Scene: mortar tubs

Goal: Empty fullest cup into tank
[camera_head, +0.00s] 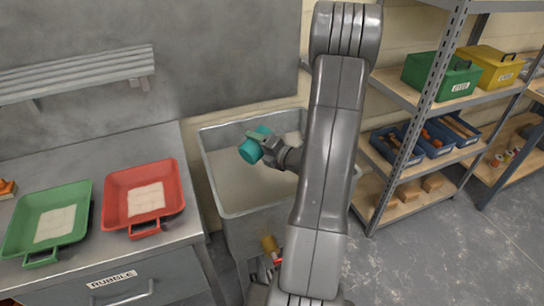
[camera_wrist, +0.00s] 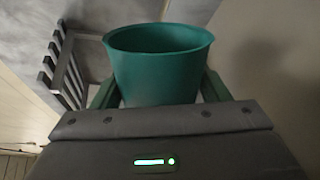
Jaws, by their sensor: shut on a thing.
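A teal cup (camera_head: 251,151) is held by my gripper (camera_head: 266,144) above the grey tank (camera_head: 225,219). In the head view the cup lies tilted on its side over the tank's opening. In the wrist view the cup (camera_wrist: 158,62) sits between my gripper's fingers (camera_wrist: 158,90), and its open rim shows. The inside looks teal, and I cannot see any contents in it. The tank is an open metal tub with a pale grey surface inside. My arm hides the tank's right part.
A workbench on the left holds a green tray (camera_head: 75,192) and a red tray (camera_head: 115,197), each with pale material. A slatted wall shelf (camera_head: 80,76) hangs above. Shelving (camera_head: 425,105) with boxes and bins stands right. The floor (camera_head: 450,260) at the lower right is clear.

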